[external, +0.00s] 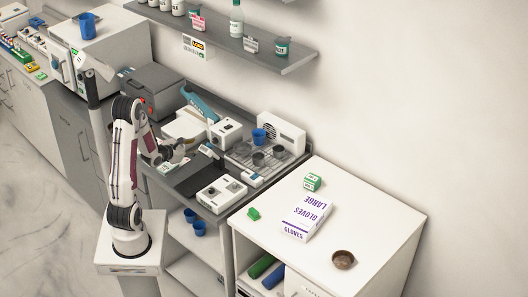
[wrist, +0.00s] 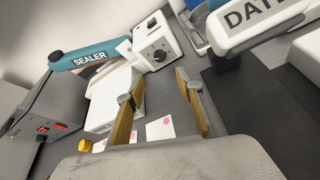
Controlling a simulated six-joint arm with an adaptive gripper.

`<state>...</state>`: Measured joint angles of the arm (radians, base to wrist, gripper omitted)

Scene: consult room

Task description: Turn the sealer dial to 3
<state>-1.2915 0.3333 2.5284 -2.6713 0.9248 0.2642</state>
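The sealer (wrist: 92,58) has a teal arm marked SEALER and a white body. It stands at the back of the grey counter, also in the external view (external: 198,103). A white box with a dark dial (wrist: 158,54) on its face adjoins the sealer's right end in the wrist view. The dial's setting is too small to read. My gripper (wrist: 157,87) is open and empty, with its two fingers spread wide. It hangs over the counter in front of the sealer, apart from the dial. In the external view my gripper (external: 185,150) is small beside the sealer.
A white DATE device (wrist: 258,22) and a dark mat (wrist: 245,95) lie to the right. Pink-dotted white cards (wrist: 160,128) lie below the gripper. A two-knob box (external: 222,193) sits near the counter's front.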

